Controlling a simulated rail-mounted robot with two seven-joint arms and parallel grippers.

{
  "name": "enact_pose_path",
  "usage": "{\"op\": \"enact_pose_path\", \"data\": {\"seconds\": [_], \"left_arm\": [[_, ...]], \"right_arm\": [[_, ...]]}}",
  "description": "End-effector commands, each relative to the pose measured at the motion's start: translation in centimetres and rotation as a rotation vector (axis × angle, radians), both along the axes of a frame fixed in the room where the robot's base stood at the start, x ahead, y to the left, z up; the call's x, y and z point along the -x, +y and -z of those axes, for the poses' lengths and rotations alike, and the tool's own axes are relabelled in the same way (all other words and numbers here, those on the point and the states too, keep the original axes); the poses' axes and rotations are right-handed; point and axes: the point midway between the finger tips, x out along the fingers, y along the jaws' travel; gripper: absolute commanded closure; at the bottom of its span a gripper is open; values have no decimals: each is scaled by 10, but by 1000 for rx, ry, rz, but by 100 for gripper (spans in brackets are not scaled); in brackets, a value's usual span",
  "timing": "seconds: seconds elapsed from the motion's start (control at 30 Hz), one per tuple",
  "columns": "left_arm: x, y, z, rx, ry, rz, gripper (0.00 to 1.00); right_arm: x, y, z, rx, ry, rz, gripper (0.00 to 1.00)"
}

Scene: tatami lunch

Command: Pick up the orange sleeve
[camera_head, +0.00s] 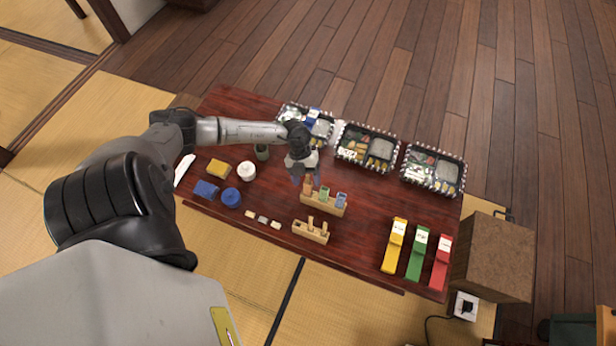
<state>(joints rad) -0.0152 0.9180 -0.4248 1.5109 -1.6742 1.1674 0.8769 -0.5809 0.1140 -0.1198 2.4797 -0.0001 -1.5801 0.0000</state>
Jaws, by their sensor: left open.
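The orange sleeve (308,186) stands upright at the left end of a wooden rack (322,206) near the middle of the dark red table. A green sleeve (324,193) and a blue sleeve (341,199) stand to its right in the same rack. My left gripper (304,178) is open and points down just above the orange sleeve. Its fingers hide part of the sleeve's top, and I cannot tell whether they touch it. My right gripper is out of view.
A smaller wooden rack (311,232) stands in front. Bento boxes (367,148) line the back edge. Yellow (394,246), green (417,254) and red (440,262) holders stand at right. A white jar (246,171) and blue round container (231,198) stand left.

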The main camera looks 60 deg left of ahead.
Motion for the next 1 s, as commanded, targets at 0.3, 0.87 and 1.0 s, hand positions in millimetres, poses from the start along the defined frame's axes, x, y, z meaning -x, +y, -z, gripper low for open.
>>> {"op": "enact_pose_path", "data": {"seconds": [0.3, 0.87, 1.0], "left_arm": [[0, -1, 2, -1, -1, 0, 43], [0, -1, 2, -1, -1, 0, 97], [0, -1, 2, -1, -1, 0, 100]], "right_arm": [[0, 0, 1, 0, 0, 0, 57], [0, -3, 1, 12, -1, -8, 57], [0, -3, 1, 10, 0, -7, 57]]}}
